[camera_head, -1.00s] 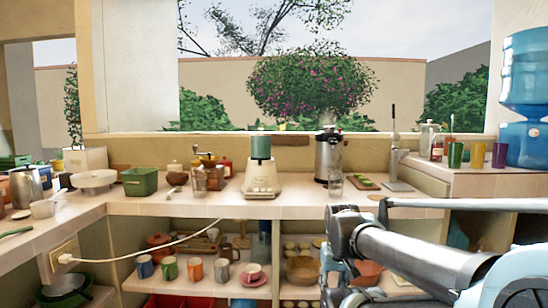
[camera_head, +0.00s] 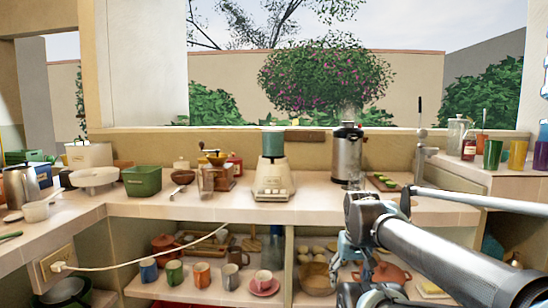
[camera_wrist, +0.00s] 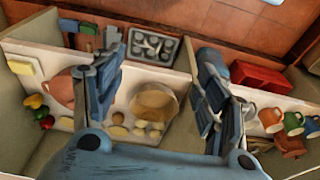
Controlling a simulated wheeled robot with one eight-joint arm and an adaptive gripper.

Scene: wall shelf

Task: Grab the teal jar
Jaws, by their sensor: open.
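A teal jar (camera_head: 273,143) sits upright on a white appliance base (camera_head: 272,181) on the counter in the head view. My gripper (camera_head: 350,262) is lower and to the right of it, in front of the open shelf under the counter, partly hidden by my arm. In the wrist view my gripper (camera_wrist: 160,58) shows two fingers spread apart with nothing held between them. The wrist view faces the lower shelf, and I cannot make out the jar there.
A steel urn (camera_head: 347,154) stands right of the jar, and a coffee grinder (camera_head: 217,174) and a green bin (camera_head: 142,181) stand left. Mugs (camera_head: 202,275) and a bowl (camera_wrist: 154,101) fill the shelf below. A pale cord (camera_head: 150,257) crosses the shelf front. The counter's front edge is mostly clear.

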